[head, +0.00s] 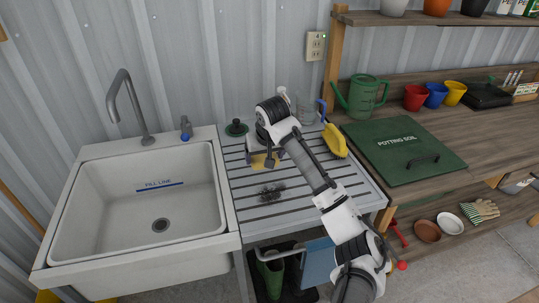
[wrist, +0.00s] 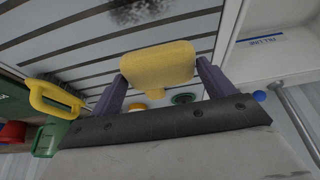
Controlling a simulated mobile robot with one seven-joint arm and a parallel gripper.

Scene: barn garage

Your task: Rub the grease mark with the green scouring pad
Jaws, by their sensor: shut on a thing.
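The grease mark (head: 271,193) is a dark, ragged smudge on the slatted grey drainboard (head: 293,215); it also shows at the top of the wrist view (wrist: 140,8). My gripper (head: 262,162) is over the drainboard behind the mark, apart from it. In the wrist view its two purple fingers (wrist: 161,71) are shut on a yellow, sponge-like block (wrist: 158,62). No green face of this block shows. A round, dark green piece with a black knob (head: 236,127) sits at the back left of the drainboard; I cannot tell if it is the scouring pad.
A white sink (head: 122,254) with a tap adjoins on the left. The drainboard's front is clear.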

